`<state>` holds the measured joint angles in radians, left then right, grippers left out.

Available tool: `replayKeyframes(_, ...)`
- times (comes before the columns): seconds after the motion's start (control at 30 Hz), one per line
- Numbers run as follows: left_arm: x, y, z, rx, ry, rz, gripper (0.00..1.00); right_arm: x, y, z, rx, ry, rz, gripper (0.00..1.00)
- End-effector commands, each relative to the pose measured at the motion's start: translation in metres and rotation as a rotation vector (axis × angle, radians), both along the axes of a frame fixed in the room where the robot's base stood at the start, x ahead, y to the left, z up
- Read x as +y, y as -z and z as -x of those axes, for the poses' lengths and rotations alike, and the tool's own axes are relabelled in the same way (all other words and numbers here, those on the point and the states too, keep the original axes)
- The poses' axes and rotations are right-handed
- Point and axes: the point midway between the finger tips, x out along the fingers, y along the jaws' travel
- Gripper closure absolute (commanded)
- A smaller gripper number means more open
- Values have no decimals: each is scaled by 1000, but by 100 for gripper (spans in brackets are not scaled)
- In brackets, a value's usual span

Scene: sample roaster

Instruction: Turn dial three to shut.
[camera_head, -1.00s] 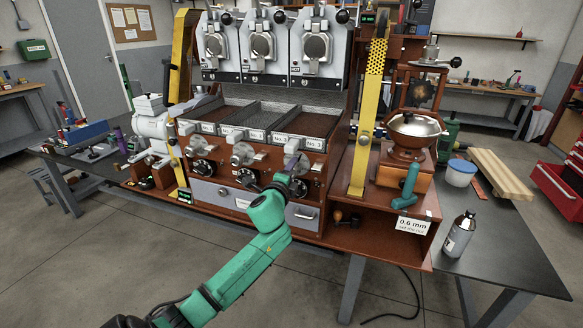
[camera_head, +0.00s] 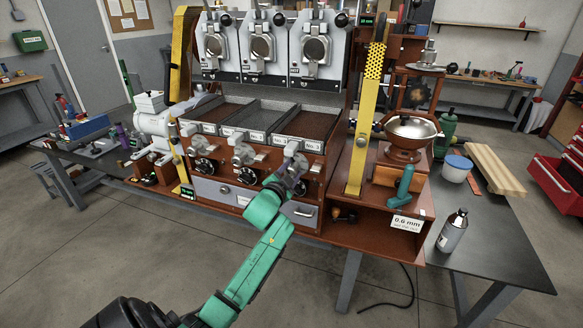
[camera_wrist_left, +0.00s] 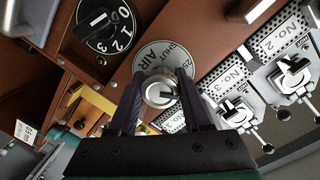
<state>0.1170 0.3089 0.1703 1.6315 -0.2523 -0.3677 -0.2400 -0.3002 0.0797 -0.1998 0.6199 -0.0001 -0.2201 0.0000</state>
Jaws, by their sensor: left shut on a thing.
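Dial three is a round metal knob (camera_wrist_left: 160,93) on a pale plate marked SHUT and AIR (camera_wrist_left: 165,62) in the left wrist view. My left gripper (camera_wrist_left: 159,86) is shut on this knob, with one dark finger on each side. The fingers and knob hide part of the plate, so I cannot read the setting. In the head view my left gripper (camera_head: 292,172) is at the third column's front panel, under the No. 3 tray label (camera_head: 312,145), and hides the dial there. My right gripper is not in view.
A black numbered dial (camera_wrist_left: 105,26) is close beside the gripped one. Metal spouts (camera_wrist_left: 238,108) stick out near the No. 3 label. In the head view, the other columns' black dials (camera_head: 203,168) are left of my arm. A drawer (camera_head: 301,213) sits just below my gripper.

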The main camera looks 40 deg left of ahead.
Motion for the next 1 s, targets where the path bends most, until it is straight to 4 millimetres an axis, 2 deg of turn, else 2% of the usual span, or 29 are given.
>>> replayKeyframes(0.03, 0, -5, 0, -18, -1, 41, 100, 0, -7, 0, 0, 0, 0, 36)
replayKeyframes(0.5, 0, -5, 0, -165, -1, 461, 100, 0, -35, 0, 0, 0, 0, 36)
replayKeyframes(1.0, 0, -4, 0, -322, -1, 908, 100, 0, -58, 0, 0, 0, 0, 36)
